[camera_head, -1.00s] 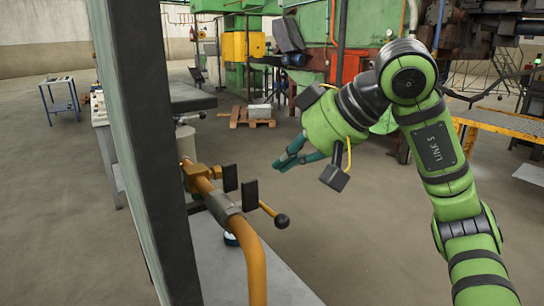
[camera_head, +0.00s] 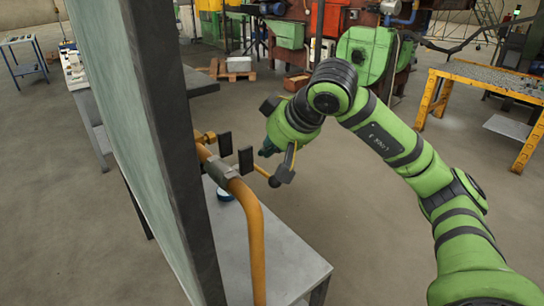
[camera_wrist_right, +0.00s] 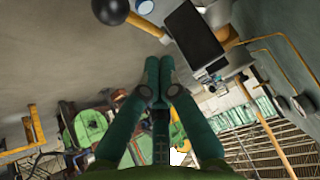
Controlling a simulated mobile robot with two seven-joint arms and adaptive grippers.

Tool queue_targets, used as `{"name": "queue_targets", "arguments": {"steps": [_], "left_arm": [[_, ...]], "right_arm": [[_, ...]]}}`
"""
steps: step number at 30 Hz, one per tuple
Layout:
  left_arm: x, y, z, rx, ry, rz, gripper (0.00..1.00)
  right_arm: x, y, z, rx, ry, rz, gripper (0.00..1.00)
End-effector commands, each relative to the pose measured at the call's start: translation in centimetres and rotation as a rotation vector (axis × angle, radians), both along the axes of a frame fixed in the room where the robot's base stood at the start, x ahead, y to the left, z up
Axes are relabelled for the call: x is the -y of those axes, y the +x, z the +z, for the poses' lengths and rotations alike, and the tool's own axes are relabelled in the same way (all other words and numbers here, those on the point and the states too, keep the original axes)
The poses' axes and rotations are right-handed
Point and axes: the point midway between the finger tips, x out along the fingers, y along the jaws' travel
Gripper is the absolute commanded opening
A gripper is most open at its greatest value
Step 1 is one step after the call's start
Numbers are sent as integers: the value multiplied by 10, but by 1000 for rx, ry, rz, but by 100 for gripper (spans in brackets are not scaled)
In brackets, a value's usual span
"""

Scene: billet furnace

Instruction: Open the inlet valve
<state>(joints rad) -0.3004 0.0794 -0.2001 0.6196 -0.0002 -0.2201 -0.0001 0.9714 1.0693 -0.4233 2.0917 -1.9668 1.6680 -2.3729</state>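The inlet valve is a grey body (camera_head: 219,172) on an orange pipe, with an orange lever (camera_head: 261,171) that ends in a dark ball (camera_head: 274,181). Two black plates stand by it. My right gripper (camera_head: 264,152) is just behind the lever in the head view, partly hidden by its own wrist. In the right wrist view, its teal fingers (camera_wrist_right: 160,60) are together with nothing between them. The lever (camera_wrist_right: 146,25) and ball (camera_wrist_right: 110,10) show beyond the fingertips at the top, apart from them. My left gripper is out of view.
A tall dark-edged panel (camera_head: 172,150) stands left of the valve. A grey table (camera_head: 270,262) lies below the pipe. A yellow-framed bench (camera_head: 490,75) stands at the right. The floor between is clear.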

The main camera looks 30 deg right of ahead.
Motion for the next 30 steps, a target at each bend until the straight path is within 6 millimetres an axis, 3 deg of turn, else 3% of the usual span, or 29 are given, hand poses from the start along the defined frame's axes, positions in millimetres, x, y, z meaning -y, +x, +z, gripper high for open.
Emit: {"name": "queue_targets", "arguments": {"steps": [9,22,30], "left_arm": [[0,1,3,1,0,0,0],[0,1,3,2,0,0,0],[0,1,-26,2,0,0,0]], "right_arm": [[-3,-16,-20,0,-1,-1,0],[-3,-17,-21,3,0,-2,0],[-3,-20,-35,44,3,-1,0]]}}
